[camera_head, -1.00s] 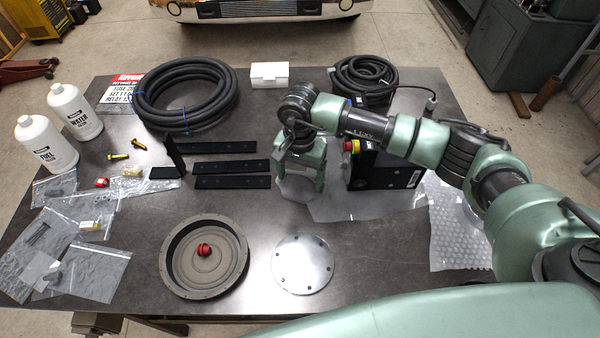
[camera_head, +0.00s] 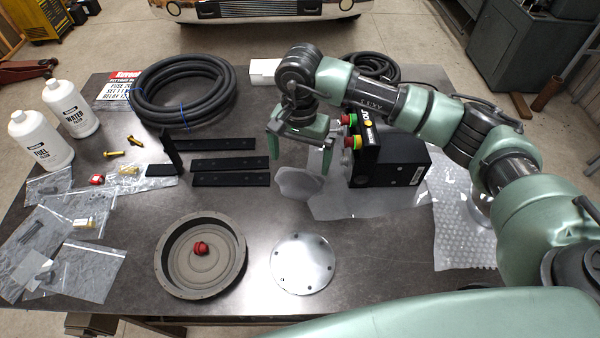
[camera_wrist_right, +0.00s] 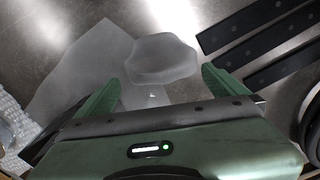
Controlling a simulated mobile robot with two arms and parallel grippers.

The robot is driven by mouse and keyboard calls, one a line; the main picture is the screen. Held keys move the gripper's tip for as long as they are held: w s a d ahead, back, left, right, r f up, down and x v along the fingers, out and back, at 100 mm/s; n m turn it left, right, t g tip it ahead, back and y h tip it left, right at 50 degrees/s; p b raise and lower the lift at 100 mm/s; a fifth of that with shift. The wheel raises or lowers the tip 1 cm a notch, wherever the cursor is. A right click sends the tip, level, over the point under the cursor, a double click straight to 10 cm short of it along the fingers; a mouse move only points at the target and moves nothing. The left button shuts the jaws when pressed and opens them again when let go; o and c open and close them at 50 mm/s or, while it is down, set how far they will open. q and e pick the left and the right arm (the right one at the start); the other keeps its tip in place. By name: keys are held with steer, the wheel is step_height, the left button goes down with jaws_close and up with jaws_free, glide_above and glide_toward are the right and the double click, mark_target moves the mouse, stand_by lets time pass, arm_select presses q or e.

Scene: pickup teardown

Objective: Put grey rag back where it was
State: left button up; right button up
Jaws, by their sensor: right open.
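The grey rag (camera_head: 298,184) lies crumpled on the table, right of the black flat bars, its right side by a translucent sheet (camera_head: 335,200). My right gripper (camera_head: 300,160) is open and empty above the rag, fingers pointing down. In the right wrist view the rag (camera_wrist_right: 160,58) lies just beyond and between the open fingertips (camera_wrist_right: 162,88), apart from them. My left gripper is not in view.
Black bars (camera_head: 230,180) lie to the left. A round grey pan (camera_head: 165,262) and a metal disc (camera_head: 303,262) lie in front. Coiled hoses (camera_head: 150,88) lie behind.

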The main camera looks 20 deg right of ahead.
mark_target(300, 173)
step_height(300, 173, up, 6)
steer(key=b, duration=0.1)
steer(key=shift+b, duration=0.35)
